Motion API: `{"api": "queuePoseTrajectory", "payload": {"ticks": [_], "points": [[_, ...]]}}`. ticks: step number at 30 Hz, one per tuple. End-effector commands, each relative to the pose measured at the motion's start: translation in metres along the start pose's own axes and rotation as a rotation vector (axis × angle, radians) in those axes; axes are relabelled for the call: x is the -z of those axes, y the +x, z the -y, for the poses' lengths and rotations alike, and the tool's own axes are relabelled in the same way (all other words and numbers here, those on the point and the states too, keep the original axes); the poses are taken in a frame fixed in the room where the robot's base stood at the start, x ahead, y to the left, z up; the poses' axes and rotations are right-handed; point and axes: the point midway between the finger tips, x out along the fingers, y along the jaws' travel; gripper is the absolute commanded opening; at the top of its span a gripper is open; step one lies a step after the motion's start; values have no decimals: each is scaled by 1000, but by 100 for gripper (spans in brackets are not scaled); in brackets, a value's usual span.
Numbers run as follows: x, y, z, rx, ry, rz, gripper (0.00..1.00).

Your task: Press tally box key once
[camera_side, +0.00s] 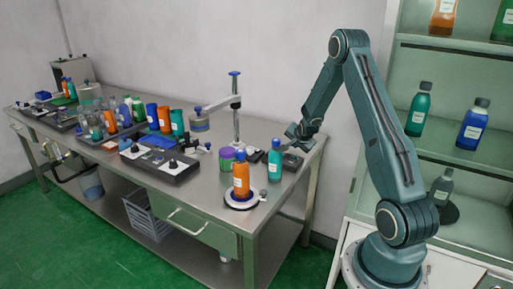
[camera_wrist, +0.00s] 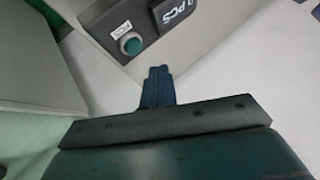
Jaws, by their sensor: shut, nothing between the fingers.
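The tally box (camera_wrist: 112,22) is dark, with a round green key (camera_wrist: 131,45), a small white label and a display reading "PCS" at its upper right in the wrist view. In the side view the tally box (camera_side: 293,161) sits near the right end of the steel bench. My gripper (camera_wrist: 159,72) is shut and empty. In the wrist view its fingertips appear just below and right of the green key, with a visible gap between them. In the side view my gripper (camera_side: 297,133) is above the box; the exact height is hard to tell.
A teal bottle (camera_side: 275,162) stands close left of the box, and an orange bottle (camera_side: 241,177) stands on a round base (camera_side: 241,203). A purple-and-green container (camera_side: 227,158) and a post with an arm (camera_side: 236,110) are farther left. Shelves with bottles stand at right.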

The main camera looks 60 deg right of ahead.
Motion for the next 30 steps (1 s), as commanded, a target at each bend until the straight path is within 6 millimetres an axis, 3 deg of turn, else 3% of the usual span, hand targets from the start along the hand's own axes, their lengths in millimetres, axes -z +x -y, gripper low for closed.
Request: {"api": "queuePoseTrajectory", "payload": {"ticks": [9, 30], "points": [[-10, 14, -10, -1, 0, 0, 0], [-11, 16, -11, 0, 0, 0, 0]]}}
